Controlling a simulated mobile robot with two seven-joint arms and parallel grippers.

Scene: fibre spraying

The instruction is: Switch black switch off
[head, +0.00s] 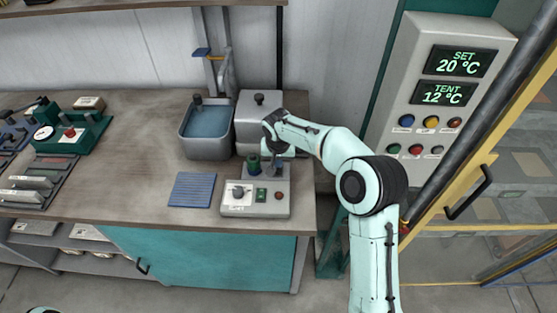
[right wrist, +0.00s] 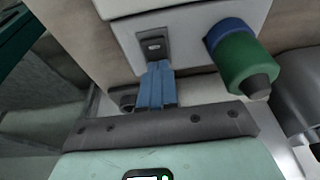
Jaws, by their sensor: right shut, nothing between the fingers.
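The black switch (right wrist: 153,45) is a dark plate with a small light-rimmed rocker, set in the pale face of a box (right wrist: 190,35) in the right wrist view. My right gripper (right wrist: 156,66) has its blue fingers shut and empty. Its tips are at the lower edge of the switch plate; I cannot tell whether they touch it. My left gripper is not in view.
A green and blue cylinder (right wrist: 241,60) stands close to the right of the fingers. The control box also has a dark knob (head: 238,192). A water basin (head: 206,128) and a blue ribbed mat (head: 192,190) lie to the left. A temperature panel (head: 432,95) stands at right.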

